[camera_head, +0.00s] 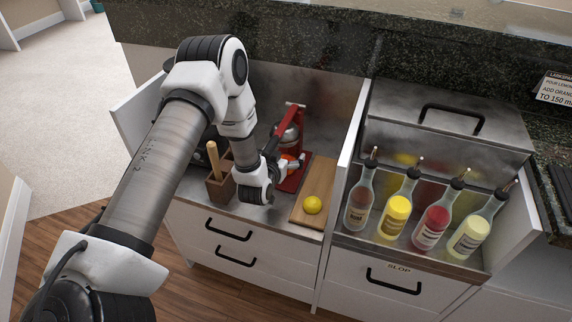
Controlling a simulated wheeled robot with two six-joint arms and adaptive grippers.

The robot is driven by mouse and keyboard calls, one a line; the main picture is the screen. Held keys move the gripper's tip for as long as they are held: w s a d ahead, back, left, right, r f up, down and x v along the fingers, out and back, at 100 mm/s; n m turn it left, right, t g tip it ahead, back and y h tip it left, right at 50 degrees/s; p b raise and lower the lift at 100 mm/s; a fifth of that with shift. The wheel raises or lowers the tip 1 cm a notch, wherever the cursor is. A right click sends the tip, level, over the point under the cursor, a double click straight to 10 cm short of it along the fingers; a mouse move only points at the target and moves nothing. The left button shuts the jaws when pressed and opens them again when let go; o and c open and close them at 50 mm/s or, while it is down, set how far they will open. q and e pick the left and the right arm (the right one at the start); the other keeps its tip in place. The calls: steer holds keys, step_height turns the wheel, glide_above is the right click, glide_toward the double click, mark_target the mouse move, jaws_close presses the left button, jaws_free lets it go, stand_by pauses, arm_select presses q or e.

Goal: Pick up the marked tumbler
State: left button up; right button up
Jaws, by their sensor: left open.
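My left arm comes in from the left and bends down over the steel counter. Its gripper (275,160) is open, small and partly hidden by my wrist, close to the red press. A small white and orange item (291,163) shows beside the gripper, in front of the red press (294,132). I cannot tell whether this item is the marked tumbler, and no other tumbler shows clearly. I cannot tell whether the gripper touches it. My right gripper is not in view.
A wooden caddy (221,187) with a wooden handle stands left of my wrist. Several bottles with pourers, including a yellow one (397,215), stand in the well at right, past a white divider (343,160). A lidded steel bin (445,115) stands behind.

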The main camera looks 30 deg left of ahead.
arm_select(q)
steer(key=shift+x, duration=0.8)
steer(key=shift+s, duration=0.15)
steer(key=c, duration=1.5)
steer(key=shift+o, duration=0.2)
steer(key=shift+r, duration=0.1)
